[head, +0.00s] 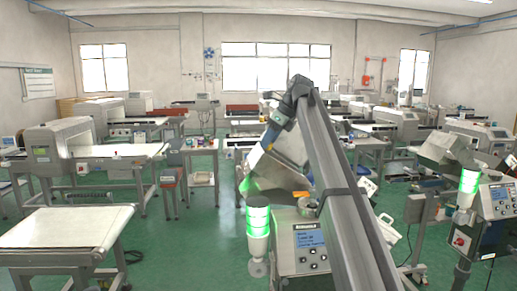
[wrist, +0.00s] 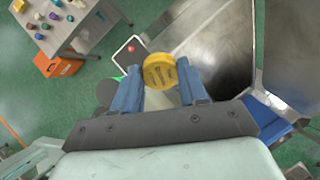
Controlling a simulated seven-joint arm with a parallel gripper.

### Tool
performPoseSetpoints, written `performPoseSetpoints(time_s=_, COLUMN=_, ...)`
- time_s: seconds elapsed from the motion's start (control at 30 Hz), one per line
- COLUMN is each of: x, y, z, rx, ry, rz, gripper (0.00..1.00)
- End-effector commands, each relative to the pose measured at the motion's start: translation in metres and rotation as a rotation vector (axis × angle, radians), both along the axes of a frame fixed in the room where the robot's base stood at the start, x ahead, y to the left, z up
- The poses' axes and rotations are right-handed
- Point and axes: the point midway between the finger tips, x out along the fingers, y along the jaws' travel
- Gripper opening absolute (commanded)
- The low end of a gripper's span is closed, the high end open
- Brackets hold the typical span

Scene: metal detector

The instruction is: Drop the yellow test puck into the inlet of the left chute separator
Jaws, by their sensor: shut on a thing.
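The yellow test puck (wrist: 160,71) is held at the tips of my gripper (wrist: 160,84), between its two blue fingers. The left chute separator (head: 308,240) stands in the middle front of the head view, with a display panel and a green-lit lamp. Its sloped metal chute (head: 285,152) rises behind the panel, partly hidden by my arm. In the wrist view, the bare metal of the chute (wrist: 217,43) lies beside and below the puck, to the right. The puck is apart from the inlet walls as far as I can tell. The puck is not clear in the head view.
A second chute separator (head: 496,200) with its own green lamp stands at the right. A small table (wrist: 75,22) with several coloured pieces and an orange box (wrist: 57,66) under it lie upper left in the wrist view. A conveyor (head: 65,233) stands front left. Green floor is open between.

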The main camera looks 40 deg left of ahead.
Motion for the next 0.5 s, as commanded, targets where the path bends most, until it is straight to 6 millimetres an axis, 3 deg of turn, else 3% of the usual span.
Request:
performPoseSetpoints(time_s=0.03, x=0.018, y=0.002, z=0.002, rx=0.009, ry=0.002, rz=-0.024, gripper=0.14)
performPoseSetpoints(time_s=0.2, x=0.061, y=0.003, z=0.003, rx=0.042, ry=0.009, rz=-0.099, gripper=0.14)
performPoseSetpoints(time_s=0.33, x=0.082, y=0.003, z=0.003, rx=0.059, ry=0.010, rz=-0.137, gripper=0.14)
performPoseSetpoints(time_s=0.5, x=0.093, y=0.002, z=0.002, rx=0.068, ry=0.010, rz=-0.159, gripper=0.14)
